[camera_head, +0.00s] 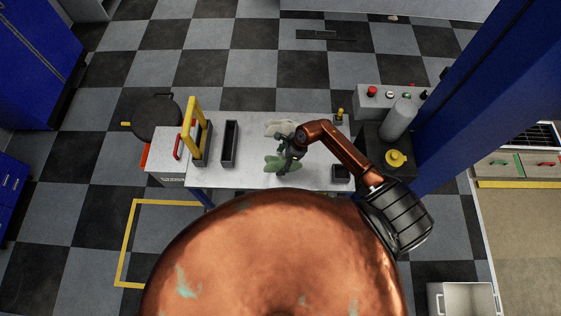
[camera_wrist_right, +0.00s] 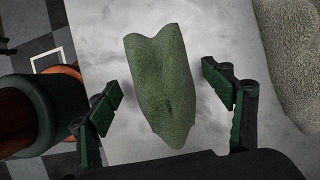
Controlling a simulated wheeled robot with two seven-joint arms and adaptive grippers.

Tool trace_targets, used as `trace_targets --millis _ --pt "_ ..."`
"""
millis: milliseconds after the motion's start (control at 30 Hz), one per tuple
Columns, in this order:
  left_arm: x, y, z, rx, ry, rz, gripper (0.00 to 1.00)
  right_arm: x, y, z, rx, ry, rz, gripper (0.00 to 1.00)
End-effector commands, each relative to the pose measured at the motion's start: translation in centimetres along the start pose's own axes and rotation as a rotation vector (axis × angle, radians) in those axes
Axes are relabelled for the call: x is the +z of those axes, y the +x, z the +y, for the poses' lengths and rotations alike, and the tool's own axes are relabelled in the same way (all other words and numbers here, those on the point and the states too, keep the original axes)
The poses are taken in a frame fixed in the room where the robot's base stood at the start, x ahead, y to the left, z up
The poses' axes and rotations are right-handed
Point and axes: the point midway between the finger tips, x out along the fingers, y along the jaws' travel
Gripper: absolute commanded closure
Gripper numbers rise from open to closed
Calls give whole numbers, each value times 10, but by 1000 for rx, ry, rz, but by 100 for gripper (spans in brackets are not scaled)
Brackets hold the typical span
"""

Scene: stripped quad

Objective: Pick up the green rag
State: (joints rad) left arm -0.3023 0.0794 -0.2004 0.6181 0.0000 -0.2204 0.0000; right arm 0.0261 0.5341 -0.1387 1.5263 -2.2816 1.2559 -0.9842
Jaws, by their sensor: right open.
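The green rag (camera_wrist_right: 163,85) lies crumpled on the pale table top (camera_head: 315,175). In the right wrist view it sits between the two spread fingers and appears apart from both. In the head view the rag (camera_head: 273,166) shows as a green patch partly hidden by my right gripper (camera_head: 287,157). The right gripper (camera_wrist_right: 168,105) is open and empty, over the rag. My left gripper is not in view.
A beige cloth-like thing (camera_head: 279,127) lies behind the rag; a dark narrow tray (camera_head: 230,143) and a yellow-handled frame (camera_head: 196,128) stand to the left. A small dark box (camera_head: 341,173) is at the right. A grey cylinder (camera_head: 399,120) stands beyond the table's right end.

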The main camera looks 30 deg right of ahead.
Motion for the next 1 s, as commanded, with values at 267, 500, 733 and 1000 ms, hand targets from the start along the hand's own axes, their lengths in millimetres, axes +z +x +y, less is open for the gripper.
trace_targets --millis 267,500,733,1000 --pt "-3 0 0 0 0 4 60 0 2 0 -1 0 0 27" --pt "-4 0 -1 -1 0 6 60 0 2 0 -1 0 0 43" --pt "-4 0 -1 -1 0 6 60 0 2 0 -1 0 0 59" --pt "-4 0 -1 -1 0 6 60 0 2 0 -1 0 0 72"
